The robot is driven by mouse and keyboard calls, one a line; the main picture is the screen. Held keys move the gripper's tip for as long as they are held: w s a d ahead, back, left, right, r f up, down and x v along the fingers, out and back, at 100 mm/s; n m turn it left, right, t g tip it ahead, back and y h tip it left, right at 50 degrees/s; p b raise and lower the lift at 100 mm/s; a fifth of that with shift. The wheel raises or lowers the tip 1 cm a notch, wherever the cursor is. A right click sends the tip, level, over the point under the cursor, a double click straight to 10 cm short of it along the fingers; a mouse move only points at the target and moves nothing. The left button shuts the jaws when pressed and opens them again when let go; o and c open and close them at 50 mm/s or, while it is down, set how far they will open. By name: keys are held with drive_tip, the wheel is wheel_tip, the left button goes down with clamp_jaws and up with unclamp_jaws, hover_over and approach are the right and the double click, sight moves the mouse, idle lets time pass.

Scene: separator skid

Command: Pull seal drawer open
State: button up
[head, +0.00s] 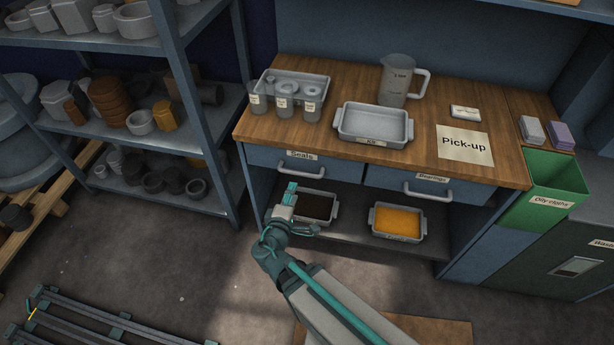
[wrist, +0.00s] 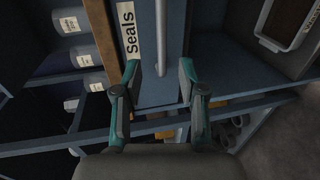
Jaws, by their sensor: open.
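The seal drawer (head: 268,158), labelled Seals, is in the upper left of the workbench front and looks shut, its blue front in line with the bench. Its grey bar handle (head: 318,172) shows just above and right of my gripper (head: 290,190). In the wrist view the Seals label (wrist: 128,32) and the handle (wrist: 161,40) appear turned sideways. My gripper (wrist: 160,72) is open and empty, its fingertips spread to either side of the handle's line. The handle's near end lies around the fingertips; I cannot tell whether they touch it.
The Bearings drawer (head: 430,184) is to the right. A dark-filled tray (head: 334,222) and an orange-filled tray (head: 398,223) sit on the shelf below. The bench top holds a grey tray (head: 373,125) and a jug (head: 397,80). A storage rack (head: 215,130) stands close on the left.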

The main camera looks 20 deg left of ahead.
sight(300, 172)
drive_tip(key=w, duration=0.3)
drive_tip(key=w+f+p, duration=0.1)
drive_tip(key=w, duration=0.3)
drive_tip(key=w+f+p, duration=0.1)
drive_tip(key=w, duration=0.2)
drive_tip(key=shift+w+a+f, duration=0.2)
drive_tip(key=shift+w+a, duration=0.1)
clamp_jaws()
